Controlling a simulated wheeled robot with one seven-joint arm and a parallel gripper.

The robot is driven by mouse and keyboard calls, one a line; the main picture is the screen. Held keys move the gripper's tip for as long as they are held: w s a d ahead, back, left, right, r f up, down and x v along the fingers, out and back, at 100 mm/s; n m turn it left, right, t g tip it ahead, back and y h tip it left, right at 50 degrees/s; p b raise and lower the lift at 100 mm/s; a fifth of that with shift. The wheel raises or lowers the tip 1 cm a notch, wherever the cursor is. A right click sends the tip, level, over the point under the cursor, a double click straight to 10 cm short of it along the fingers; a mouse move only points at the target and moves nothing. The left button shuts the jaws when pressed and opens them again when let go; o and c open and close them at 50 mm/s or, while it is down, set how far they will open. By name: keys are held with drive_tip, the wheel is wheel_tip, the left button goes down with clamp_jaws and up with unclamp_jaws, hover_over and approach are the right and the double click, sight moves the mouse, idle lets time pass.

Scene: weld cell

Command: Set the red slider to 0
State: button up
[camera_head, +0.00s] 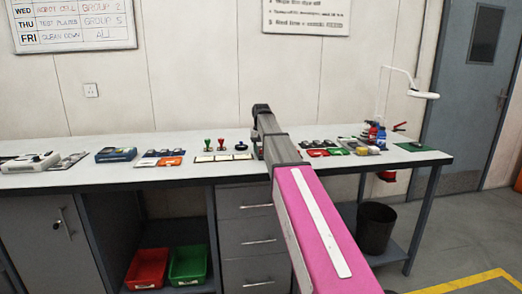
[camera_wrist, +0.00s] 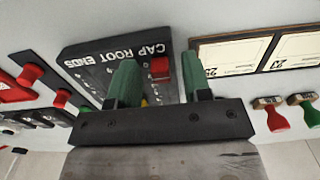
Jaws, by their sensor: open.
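In the wrist view a dark panel (camera_wrist: 88,62) lettered "CAP ROOT ENDS" lies on the pale bench top. A red slider knob (camera_wrist: 160,68) shows on its right part, between my gripper's fingers in the picture. My gripper (camera_wrist: 158,75) has two green fingers, spread apart with nothing held. I cannot tell whether either finger touches the knob. A bit of yellow (camera_wrist: 145,102) shows between the fingers, mostly hidden by the gripper. The scale beside the red knob is not readable. In the head view my arm hides the panel and my fingers.
Framed date cards (camera_wrist: 255,52) lie right of the panel, with a red stamp (camera_wrist: 276,118) and a green stamp (camera_wrist: 307,112) nearby. Red-handled items (camera_wrist: 30,75) lie to its left. The bench (camera_head: 215,171) holds several other items, including a blue box (camera_head: 116,154).

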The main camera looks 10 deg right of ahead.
wheel_tip(320, 180, up, 11)
drive_tip(key=shift+f, duration=0.15)
idle(0.5)
